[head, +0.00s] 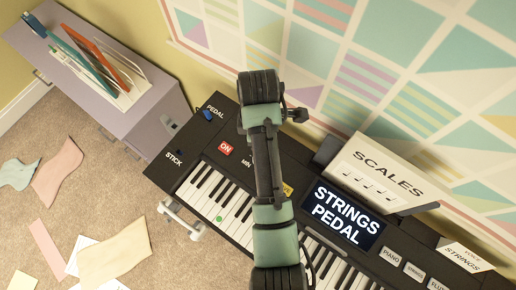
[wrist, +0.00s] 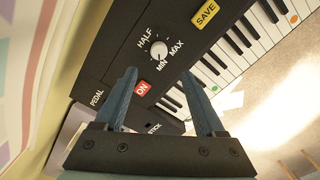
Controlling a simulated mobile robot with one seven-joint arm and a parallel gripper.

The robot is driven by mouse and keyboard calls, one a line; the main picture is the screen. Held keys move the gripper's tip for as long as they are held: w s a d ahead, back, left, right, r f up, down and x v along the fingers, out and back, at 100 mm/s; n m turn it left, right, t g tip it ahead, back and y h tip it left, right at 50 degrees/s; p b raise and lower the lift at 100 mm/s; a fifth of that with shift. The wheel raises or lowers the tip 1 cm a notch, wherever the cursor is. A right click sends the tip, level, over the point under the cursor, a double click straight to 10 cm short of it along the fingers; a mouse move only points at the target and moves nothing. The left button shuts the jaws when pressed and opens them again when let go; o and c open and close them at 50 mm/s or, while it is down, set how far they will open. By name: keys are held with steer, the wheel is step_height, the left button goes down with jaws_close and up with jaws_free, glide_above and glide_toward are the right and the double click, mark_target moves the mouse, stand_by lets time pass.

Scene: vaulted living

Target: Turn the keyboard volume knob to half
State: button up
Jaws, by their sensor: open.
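The keyboard (head: 190,160) is dark with white keys and stands against the patterned wall. Its small pale volume knob (wrist: 159,49) shows in the wrist view, with MIN, MAX and HALF printed around it. Its exact pointer direction is too small to tell. My gripper (wrist: 158,74) is open, with its two blue fingers apart and nothing between them. The knob appears just beyond the fingertips, roughly centred between them, and no contact shows. In the head view my arm hides the knob and the gripper; only the MIN label shows beside the arm.
A red ON button (wrist: 142,88) and a yellow SAVE button (wrist: 205,14) flank the knob. A display (head: 343,213) reads STRINGS PEDAL, with a SCALES card (head: 377,172) behind it. A lilac cabinet (head: 150,115) stands left. Papers (head: 115,255) lie on the carpet.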

step_height(320, 180, down, 11)
steer(key=shift+w+f, duration=0.15)
steer(key=shift+c, duration=0.2)
jaws_close()
stand_by(0.3)
